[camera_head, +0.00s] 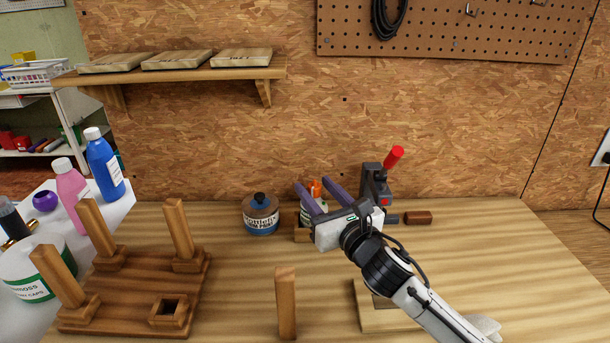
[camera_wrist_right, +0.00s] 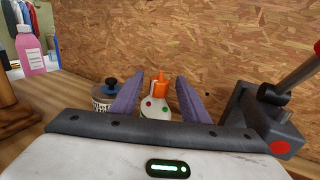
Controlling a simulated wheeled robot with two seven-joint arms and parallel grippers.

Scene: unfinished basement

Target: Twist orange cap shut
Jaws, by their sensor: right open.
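The orange cap (camera_head: 315,187) sits on top of a white bottle, partly hidden behind my right gripper's fingers in the head view. In the right wrist view the orange cap (camera_wrist_right: 160,88) has a narrow nozzle shape, and the upright white bottle (camera_wrist_right: 155,108) below it carries coloured dots. My right gripper (camera_head: 316,185) is open, with its two purple fingers pointing toward the bottle. In the right wrist view the cap shows between the fingers of the right gripper (camera_wrist_right: 160,78), with gaps on both sides; contact is not visible. My left gripper is out of view.
A blue-labelled jar with a black knob (camera_head: 261,214) stands left of the bottle. A grey clamp with a red handle (camera_head: 376,185) stands close on the right. An upright wooden post (camera_head: 286,303) and a wooden pegged stand (camera_head: 140,290) occupy the front left.

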